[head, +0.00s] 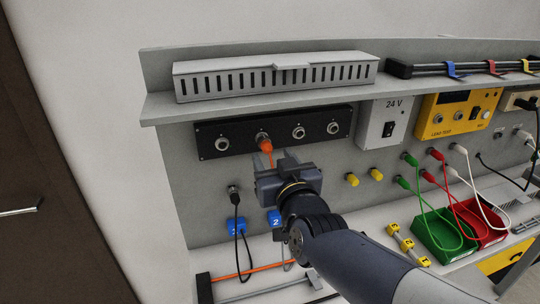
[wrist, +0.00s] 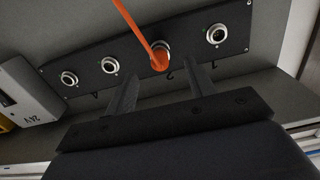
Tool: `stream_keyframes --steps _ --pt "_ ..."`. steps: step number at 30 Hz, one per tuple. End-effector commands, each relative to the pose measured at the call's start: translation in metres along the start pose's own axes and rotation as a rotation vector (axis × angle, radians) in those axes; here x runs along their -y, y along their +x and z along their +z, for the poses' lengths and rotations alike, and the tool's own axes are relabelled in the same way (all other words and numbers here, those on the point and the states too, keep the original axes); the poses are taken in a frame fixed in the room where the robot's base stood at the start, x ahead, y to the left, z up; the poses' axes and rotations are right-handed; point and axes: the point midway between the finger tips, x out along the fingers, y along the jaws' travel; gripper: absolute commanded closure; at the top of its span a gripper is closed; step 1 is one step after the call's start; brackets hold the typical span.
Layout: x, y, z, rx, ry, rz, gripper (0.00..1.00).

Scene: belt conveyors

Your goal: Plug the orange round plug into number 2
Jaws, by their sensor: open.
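The orange round plug (head: 266,147) is at the second socket from the left on the black socket panel (head: 243,143). In the wrist view the orange plug (wrist: 160,61) covers most of that socket's ring, beside a mark that looks like a 2 (wrist: 170,77). It appears to be in the socket; its depth is hidden. Its orange cord (wrist: 136,22) runs away from it. My gripper (head: 282,163) is just below and in front of the plug. In the wrist view its two fingers (wrist: 163,74) are apart, with nothing clamped between them.
The other panel sockets (wrist: 216,34) are empty. A vented grey box (head: 275,76) stands on the shelf above. A 24 V box (head: 385,124) and yellow tester (head: 457,112) are at right. A black cable with a blue tag (head: 235,226) hangs below left.

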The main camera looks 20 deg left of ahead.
Motion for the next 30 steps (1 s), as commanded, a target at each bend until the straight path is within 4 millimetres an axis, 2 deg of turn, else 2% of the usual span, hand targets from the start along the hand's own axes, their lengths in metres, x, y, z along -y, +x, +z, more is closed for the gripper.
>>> stream_keyframes --steps 6,13,19,30 --pt "0.000 -0.035 0.000 -0.002 0.000 -0.001 0.48" --pt "0.000 -0.061 0.000 -0.001 0.000 -0.001 0.48" --pt "0.000 -0.069 0.000 0.000 0.001 -0.001 0.48" --pt "0.000 -0.069 0.000 0.001 0.000 0.000 0.48"
